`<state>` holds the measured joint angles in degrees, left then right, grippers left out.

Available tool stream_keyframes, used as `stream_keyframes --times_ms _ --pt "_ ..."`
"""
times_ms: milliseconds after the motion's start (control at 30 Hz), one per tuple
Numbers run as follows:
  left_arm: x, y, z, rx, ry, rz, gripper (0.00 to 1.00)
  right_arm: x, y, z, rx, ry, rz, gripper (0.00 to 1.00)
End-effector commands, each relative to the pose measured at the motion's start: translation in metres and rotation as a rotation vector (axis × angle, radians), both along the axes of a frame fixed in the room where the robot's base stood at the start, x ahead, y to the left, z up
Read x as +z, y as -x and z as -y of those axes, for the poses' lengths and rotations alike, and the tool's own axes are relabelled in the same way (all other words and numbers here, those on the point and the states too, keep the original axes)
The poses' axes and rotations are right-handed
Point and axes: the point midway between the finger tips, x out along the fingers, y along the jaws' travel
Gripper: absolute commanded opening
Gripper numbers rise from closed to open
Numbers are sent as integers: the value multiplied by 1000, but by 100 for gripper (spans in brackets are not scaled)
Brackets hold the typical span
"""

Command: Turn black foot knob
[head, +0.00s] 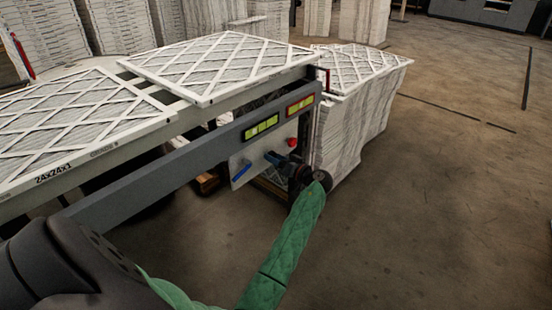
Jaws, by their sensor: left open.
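My left arm, in a green sleeve, reaches up from the bottom of the head view to the end of the conveyor frame. My left gripper (284,162) is open in front of the pale control panel (244,158), close to its right part. A blue handle (242,171) shows on the panel left of the gripper, and a red button (292,142) shows just above it. I cannot make out a black foot knob for certain; dark parts around the gripper blend together and the wrist hides what lies behind. My right gripper is out of view.
Framed filters (215,65) lie on the conveyor. Its grey side rail (170,172) runs beside my arm. A tall filter stack (350,130) stands close behind the gripper. More stacks stand at the back. The concrete floor (440,200) to the right is clear.

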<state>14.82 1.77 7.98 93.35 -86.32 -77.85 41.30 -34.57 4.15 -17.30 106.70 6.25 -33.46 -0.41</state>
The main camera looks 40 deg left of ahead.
Motion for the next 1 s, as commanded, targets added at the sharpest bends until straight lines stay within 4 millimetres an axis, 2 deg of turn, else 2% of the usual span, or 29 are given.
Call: stream_keyframes --times_ms 267,500,833,1000 --pt "-1 0 -3 0 1 0 56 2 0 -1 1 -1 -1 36" --pt "-1 0 -2 0 1 0 11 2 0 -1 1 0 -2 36" --pt "0 0 -2 0 -2 -39 11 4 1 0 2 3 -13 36" --pt "1 0 -3 0 -8 -126 11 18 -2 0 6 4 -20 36"
